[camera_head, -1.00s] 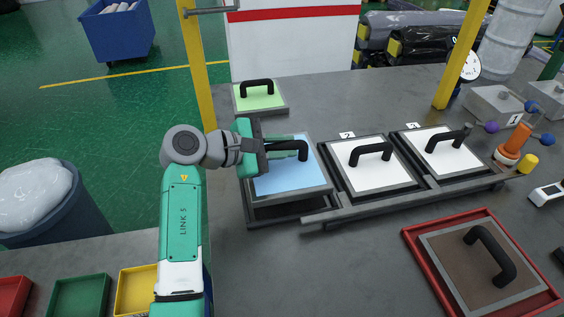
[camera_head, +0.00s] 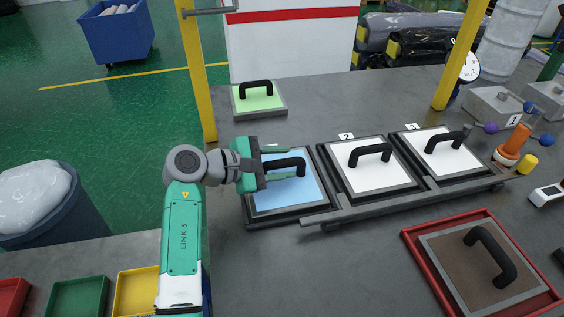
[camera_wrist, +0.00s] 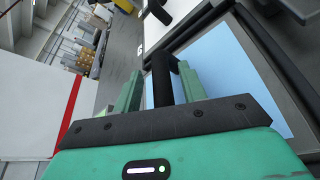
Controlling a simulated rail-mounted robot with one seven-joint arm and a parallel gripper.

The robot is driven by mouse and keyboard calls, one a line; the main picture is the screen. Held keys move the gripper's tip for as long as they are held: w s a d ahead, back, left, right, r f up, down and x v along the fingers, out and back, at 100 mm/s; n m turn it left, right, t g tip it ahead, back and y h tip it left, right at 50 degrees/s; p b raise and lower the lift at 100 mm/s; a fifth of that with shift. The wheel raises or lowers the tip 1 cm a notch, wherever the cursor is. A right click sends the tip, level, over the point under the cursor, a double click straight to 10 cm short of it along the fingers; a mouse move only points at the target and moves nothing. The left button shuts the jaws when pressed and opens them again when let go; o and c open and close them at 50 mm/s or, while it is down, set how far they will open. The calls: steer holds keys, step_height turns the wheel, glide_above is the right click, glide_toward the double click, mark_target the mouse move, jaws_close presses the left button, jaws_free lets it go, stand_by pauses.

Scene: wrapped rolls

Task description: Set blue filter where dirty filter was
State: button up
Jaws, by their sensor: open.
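The blue filter (camera_head: 286,193) lies in the leftmost bay of the dark frame rack (camera_head: 345,211), and it looks seated level there. Its black handle (camera_head: 290,166) stands up from its face. My gripper (camera_head: 288,168) is open, with its fingers at either side of the handle. In the wrist view the handle (camera_wrist: 161,80) stands between the two green fingers (camera_wrist: 160,88), and the blue face (camera_wrist: 235,65) shows behind them. The dirty brown filter (camera_head: 476,265) lies in a red tray (camera_head: 421,267) at the front right.
White filters fill the middle bay (camera_head: 372,178) and right bay (camera_head: 443,162). A green filter (camera_head: 258,100) lies at the back. Connector parts (camera_head: 508,146) stand at the right. Bare table lies in front of the rack.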

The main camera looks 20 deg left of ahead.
steer(key=v, duration=1.1)
steer(key=shift+s+a, duration=0.2)
steer(key=shift+r, duration=0.1)
